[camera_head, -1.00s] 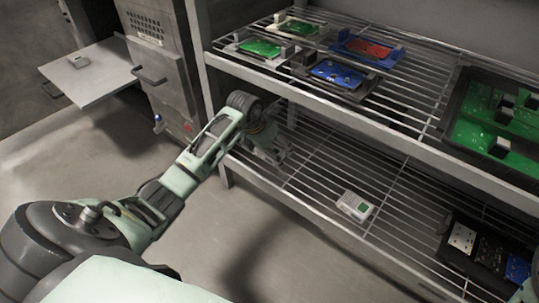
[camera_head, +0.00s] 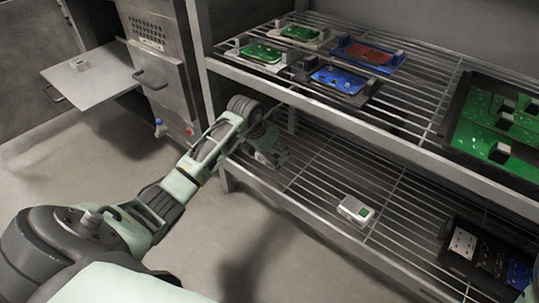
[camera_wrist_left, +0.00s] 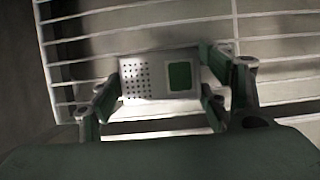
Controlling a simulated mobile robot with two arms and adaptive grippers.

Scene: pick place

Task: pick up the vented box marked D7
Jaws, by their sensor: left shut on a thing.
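A small white box with rows of dark vent holes and a green square (camera_wrist_left: 160,76) sits between the fingers of my left gripper (camera_wrist_left: 160,98) in the left wrist view. The fingers are shut on its two ends, with shelf wires behind it. In the head view, my left gripper (camera_head: 268,156) is at the left end of the lower wire shelf, and the held box is not clear there. No D7 marking is readable. A similar white box with a green patch (camera_head: 355,210) lies apart on the lower shelf.
The upper shelf (camera_head: 415,98) is above my left gripper and holds several coloured boards in holders. A dark tray (camera_head: 447,262) with parts stands at the lower right. A small pale box (camera_head: 78,65) lies on the fold-out panel (camera_head: 95,85) at left.

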